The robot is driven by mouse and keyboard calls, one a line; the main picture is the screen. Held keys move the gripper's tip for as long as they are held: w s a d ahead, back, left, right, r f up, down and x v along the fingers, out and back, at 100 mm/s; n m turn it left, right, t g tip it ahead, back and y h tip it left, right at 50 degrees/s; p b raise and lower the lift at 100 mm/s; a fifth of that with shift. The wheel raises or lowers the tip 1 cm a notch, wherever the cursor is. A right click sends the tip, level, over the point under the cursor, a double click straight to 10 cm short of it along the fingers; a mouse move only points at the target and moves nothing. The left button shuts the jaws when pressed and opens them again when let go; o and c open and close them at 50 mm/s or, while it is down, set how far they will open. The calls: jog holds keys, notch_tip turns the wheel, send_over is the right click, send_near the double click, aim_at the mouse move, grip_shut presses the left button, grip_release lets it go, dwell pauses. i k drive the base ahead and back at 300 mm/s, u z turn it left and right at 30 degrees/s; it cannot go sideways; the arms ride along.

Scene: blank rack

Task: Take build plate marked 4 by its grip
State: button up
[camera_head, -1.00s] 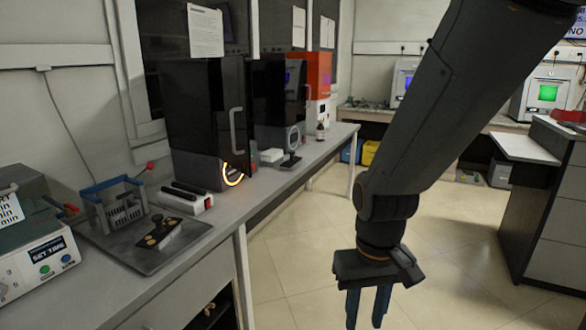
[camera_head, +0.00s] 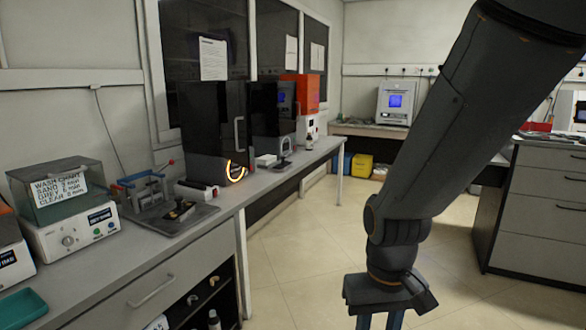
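No marking 4 can be read on anything, so I cannot tell which item is build plate 4. A small dark plate-like item with tan spots (camera_head: 178,211) lies on a grey tray (camera_head: 168,224) on the left bench. A blue and grey rack (camera_head: 142,192) with a red knob stands behind it on the same tray. My gripper (camera_head: 381,319) hangs at the bottom centre, pointing down over the floor, well right of the bench. Its two fingers are apart with nothing seen between them; their tips are cut off by the frame.
A wash unit with a clear lid (camera_head: 72,212) stands left of the tray, and a teal dish (camera_head: 22,308) is nearer. Black printers (camera_head: 210,125) stand farther along. Open shelves (camera_head: 205,300) below the bench hold small items. A drawer cabinet (camera_head: 535,215) stands right; the floor (camera_head: 290,265) between is clear.

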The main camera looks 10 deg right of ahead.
aim_at(284, 166)
jog(key=z, duration=0.65)
jog(key=i, duration=1.2)
jog(key=z, duration=0.45)
jog(key=i, duration=1.2)
jog(key=u, duration=1.15)
jog(key=i, duration=0.8)
jog(key=u, duration=1.2)
jog(key=i, duration=0.7)
